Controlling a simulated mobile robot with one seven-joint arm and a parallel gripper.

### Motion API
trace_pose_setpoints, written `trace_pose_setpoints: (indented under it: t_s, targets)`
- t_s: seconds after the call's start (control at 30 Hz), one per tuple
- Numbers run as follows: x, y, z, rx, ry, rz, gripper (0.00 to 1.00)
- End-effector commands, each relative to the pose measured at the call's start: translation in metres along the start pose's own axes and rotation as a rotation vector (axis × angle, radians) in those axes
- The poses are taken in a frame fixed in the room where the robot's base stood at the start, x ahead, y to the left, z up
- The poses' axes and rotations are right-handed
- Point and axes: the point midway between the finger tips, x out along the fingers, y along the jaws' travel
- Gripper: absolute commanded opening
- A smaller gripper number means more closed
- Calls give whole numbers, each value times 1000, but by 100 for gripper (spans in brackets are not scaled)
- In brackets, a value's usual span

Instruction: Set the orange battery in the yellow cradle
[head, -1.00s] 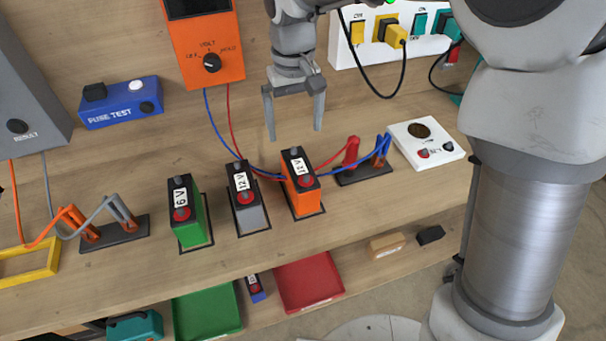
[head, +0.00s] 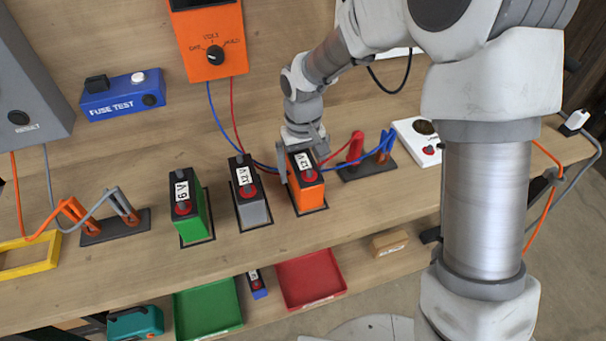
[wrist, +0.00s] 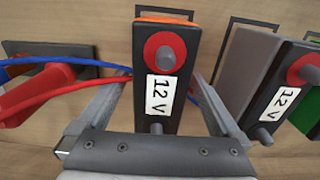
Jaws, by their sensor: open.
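In the wrist view, the orange battery (wrist: 163,70) lies between the two open fingers of my gripper (wrist: 160,92). In the head view my gripper (head: 303,165) is down at the battery, one finger on its left side. I cannot tell whether the fingers touch it. The yellow cradle (head: 28,254) is a flat yellow frame at the left front of the bench, cut off by the picture edge, and looks empty.
A grey 12 V battery (head: 253,195) and a green 6 V battery (head: 189,208) stand left of the orange one. Red and blue leads run behind it to a clip stand (head: 367,167) on the right. Another clip stand (head: 115,226) stands beside the cradle.

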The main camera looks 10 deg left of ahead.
Motion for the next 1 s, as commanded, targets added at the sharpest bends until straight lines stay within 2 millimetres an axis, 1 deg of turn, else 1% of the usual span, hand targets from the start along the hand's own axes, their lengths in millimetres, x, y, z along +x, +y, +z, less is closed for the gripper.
trace_pose_setpoints:
  t_s: [0.07,0.27,0.3,0.47,0.5,0.57,0.7,0.77,0.8,0.83,1.0]
  targets:
    - [3,0,0,0,0,0,100]
    - [3,0,0,0,1,0,100]
    - [3,0,0,0,1,0,93]
    - [3,0,0,0,1,0,64]
    - [3,0,0,0,1,0,57]
    - [3,0,0,0,1,0,46]
    - [3,0,0,0,1,0,21]
    - [3,0,0,0,1,0,10]
    - [3,0,0,0,1,0,3]
    - [3,0,0,0,1,0,0]
    - [1,0,-2,0,5,1,0]
